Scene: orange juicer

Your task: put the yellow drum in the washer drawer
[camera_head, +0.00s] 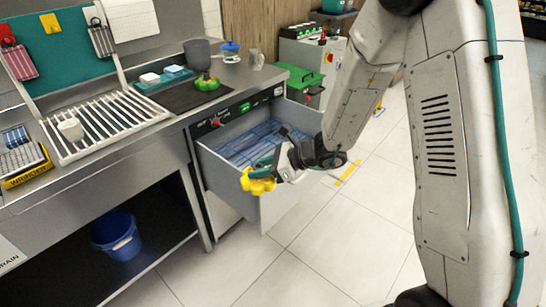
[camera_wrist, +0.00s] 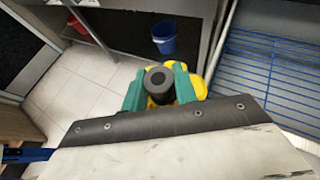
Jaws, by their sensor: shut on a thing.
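The yellow drum (camera_head: 259,181) has a lobed edge and is held in my gripper (camera_head: 268,170), which is shut on it. In the head view it is at the front left corner of the open washer drawer (camera_head: 238,184), in front of or above the drawer's front wall; the exact height is unclear. In the wrist view the yellow drum (camera_wrist: 186,85) shows partly between and behind the green fingers of my gripper (camera_wrist: 166,88), with a dark round knob between them. The drawer is pulled out and has a blue wire rack (camera_wrist: 275,75) inside, to the right in the wrist view.
A steel counter (camera_head: 175,118) with a white slatted rack (camera_head: 105,125) is at the left. A blue bucket (camera_head: 117,236) sits on the shelf below. The tiled floor right of the drawer is clear.

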